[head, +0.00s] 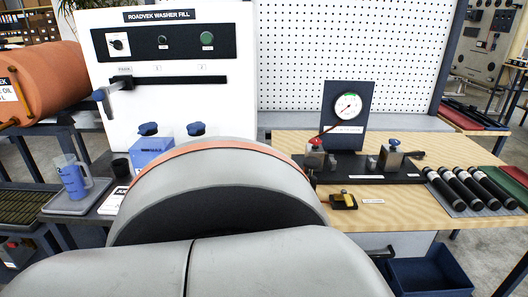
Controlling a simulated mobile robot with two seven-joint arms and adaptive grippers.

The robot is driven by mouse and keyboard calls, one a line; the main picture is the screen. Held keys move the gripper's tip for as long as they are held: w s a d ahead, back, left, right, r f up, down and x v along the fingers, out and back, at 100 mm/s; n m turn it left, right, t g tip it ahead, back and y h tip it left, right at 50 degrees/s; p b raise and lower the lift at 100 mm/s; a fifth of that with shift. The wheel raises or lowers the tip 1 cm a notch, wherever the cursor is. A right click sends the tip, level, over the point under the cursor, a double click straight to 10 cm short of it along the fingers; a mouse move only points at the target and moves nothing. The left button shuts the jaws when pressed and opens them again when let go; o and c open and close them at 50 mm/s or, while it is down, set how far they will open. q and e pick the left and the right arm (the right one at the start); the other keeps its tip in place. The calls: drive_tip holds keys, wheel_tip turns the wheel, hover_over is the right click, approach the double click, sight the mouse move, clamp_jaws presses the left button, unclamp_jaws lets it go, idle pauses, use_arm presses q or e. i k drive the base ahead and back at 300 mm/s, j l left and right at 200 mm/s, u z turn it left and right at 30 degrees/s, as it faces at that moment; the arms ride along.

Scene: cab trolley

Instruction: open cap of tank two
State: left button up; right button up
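A white washer-fill station (280,20) stands at the back left, with a slotted rail marked for positions on its front. Two blue knobbed caps show below the rail: a left cap (148,129) on a blue tank (152,148), and a right cap (196,129). Both caps look seated. The tank under the right cap is hidden behind a large grey rounded part, probably my own arm. Neither of my grippers shows in the view.
A blue jug (73,178) stands on a grey tray at the left. An orange drum (48,82) lies behind it. At the right, a wooden bench (400,217) holds a gauge stand (347,107), clamps and black cylinders. A blue bin (430,272) is below.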

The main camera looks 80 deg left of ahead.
sight(192, 128)
drive_tip(key=u, duration=3.35)
